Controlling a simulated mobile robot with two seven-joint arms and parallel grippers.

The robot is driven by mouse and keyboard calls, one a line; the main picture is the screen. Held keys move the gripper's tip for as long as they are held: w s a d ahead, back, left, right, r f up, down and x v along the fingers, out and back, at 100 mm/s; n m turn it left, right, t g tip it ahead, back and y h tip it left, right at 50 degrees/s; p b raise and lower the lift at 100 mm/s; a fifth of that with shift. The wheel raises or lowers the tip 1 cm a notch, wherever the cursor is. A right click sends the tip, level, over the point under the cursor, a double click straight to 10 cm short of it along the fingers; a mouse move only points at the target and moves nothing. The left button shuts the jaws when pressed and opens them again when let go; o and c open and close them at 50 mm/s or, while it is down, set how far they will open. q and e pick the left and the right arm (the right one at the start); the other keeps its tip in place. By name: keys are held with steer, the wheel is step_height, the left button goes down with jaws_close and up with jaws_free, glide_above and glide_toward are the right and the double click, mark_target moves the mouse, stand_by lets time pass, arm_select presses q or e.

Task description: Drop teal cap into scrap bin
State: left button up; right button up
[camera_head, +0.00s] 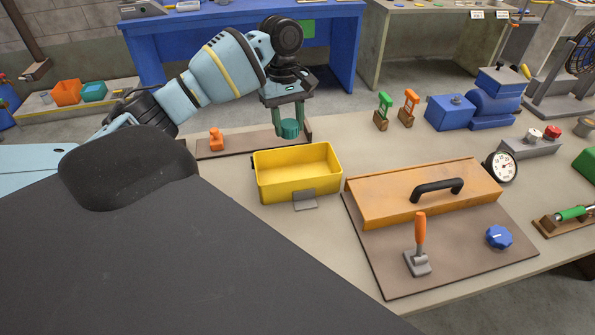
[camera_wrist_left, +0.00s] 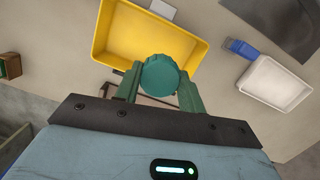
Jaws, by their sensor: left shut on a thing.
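The cap also shows as a round ribbed disc between the fingertips in the left wrist view (camera_wrist_left: 160,76). The yellow bin (camera_head: 297,184) stands open on the bench with its inside looking empty. In the head view the cap appears just above the bin's far rim. In the left wrist view it overlaps the edge of the yellow bin (camera_wrist_left: 112,38). The exact height of the cap above the rim is hard to tell. My right gripper is not in view.
A board (camera_head: 250,142) with an orange clamp-like piece (camera_head: 216,138) lies behind the bin. To the right stands an orange lid with a black handle (camera_head: 437,190) on a brown panel. A white tray (camera_wrist_left: 274,82) shows in the left wrist view.

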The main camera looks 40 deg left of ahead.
arm_select(q)
steer(key=shift+f, duration=2.85)
steer(key=o, duration=1.1)
steer(key=shift+o, duration=0.2)
steer(key=shift+w+a+r, duration=0.1)
steer(key=shift+a+r, duration=0.05)
steer(key=shift+r, duration=1.15)
steer(key=shift+w+a+r, duration=0.1)
steer(key=shift+a+r, duration=0.1)
steer(key=shift+r, duration=1.05)
steer(key=shift+a+r, duration=0.15)
steer(key=shift+r, duration=1.15)
